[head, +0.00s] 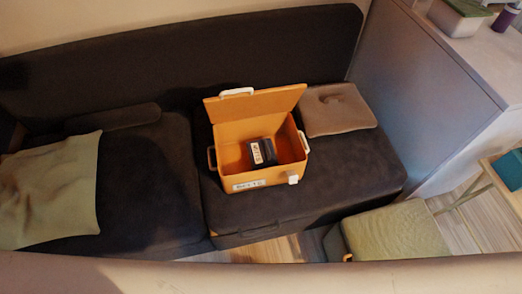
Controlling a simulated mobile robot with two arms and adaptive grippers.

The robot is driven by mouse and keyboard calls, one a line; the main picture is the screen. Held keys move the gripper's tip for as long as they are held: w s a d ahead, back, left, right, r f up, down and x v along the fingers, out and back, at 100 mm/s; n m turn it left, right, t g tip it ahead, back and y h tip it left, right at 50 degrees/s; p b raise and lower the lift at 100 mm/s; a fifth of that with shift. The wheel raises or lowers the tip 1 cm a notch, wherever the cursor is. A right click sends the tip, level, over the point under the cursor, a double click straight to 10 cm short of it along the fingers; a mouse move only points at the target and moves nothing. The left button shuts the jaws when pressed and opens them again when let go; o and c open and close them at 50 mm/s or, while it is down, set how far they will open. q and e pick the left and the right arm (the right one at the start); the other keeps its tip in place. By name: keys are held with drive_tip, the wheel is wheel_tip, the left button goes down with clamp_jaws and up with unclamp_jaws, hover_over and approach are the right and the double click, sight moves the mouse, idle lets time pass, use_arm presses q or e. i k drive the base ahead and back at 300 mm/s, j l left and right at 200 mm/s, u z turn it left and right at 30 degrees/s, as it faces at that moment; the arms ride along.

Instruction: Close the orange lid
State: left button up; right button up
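An orange box (228,157) stands on the dark sofa seat in the middle of the head view. Its orange lid (256,104) is open, raised at the back edge, with a white handle (237,92) at its top left. A dark item with a white label (262,152) lies inside the box. The box has side handles, and a white latch (293,179) is at its front right. Neither gripper shows in the head view.
The dark sofa (150,185) has a green cushion (50,190) at left. A brown cushion-like item (337,110) lies right of the box. A grey partition (425,85) borders the right side. A stool (395,232) stands in front at right.

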sight(252, 103)
drive_tip(key=k+j+z, duration=0.15)
drive_tip(key=z, duration=0.2)
drive_tip(key=k+j+z, duration=0.3)
drive_tip(key=i, duration=0.1)
